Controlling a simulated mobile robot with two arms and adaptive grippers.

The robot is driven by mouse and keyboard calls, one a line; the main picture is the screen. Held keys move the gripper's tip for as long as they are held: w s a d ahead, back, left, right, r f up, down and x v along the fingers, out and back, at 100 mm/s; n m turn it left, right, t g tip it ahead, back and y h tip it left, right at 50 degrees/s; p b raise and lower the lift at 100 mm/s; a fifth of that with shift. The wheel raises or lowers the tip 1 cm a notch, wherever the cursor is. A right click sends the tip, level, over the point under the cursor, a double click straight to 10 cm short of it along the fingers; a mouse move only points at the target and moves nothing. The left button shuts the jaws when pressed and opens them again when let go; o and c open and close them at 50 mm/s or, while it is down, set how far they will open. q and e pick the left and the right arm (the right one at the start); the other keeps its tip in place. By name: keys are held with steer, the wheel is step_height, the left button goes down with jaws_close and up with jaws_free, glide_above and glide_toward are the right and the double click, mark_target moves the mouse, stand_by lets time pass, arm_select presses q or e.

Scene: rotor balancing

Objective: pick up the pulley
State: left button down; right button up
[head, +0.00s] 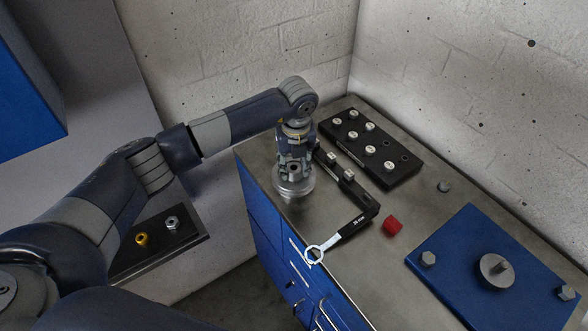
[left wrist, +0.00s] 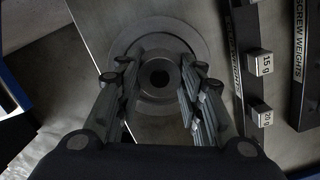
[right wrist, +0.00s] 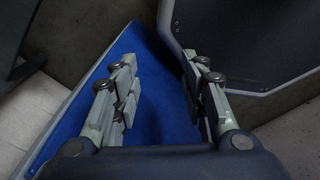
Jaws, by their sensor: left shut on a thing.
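The pulley (head: 295,188) is a grey metal disc with a raised hub and a central bore. It is at the left end of the steel worktop. My left gripper (head: 294,172) comes down over it from above and is shut on its hub. In the left wrist view, the fingers (left wrist: 158,80) flank the hub, and the pulley's wide rim (left wrist: 195,33) shows around them. I cannot tell whether the disc touches the worktop. My right gripper (right wrist: 160,77) has its fingers apart with nothing between them, in the right wrist view.
A ring-headed wrench (head: 316,252) lies at the worktop's front edge, near a red block (head: 392,225). A blue plate (head: 448,240) with a spindle disc (head: 494,272) is at right. A side shelf (head: 192,240) holds two fittings.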

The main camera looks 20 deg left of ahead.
arm_select(q)
steer(key=shift+r, duration=0.15)
steer(key=shift+w+r+b, duration=0.1)
steer(key=shift+r+b, duration=0.1)
steer(key=shift+b, duration=0.1)
steer(key=r, duration=0.1)
steer(key=r+b, duration=0.1)
steer(key=shift+s+r+b, duration=0.3)
steer(key=shift+r, duration=0.05)
steer(key=s+d+r+b, duration=0.1)
steer(key=s+b, duration=0.3)
steer(key=s, duration=1.1)
steer(key=shift+s+d+r, duration=0.2)
steer(key=shift+d+r, duration=0.1)
steer(key=shift+d, duration=0.25)
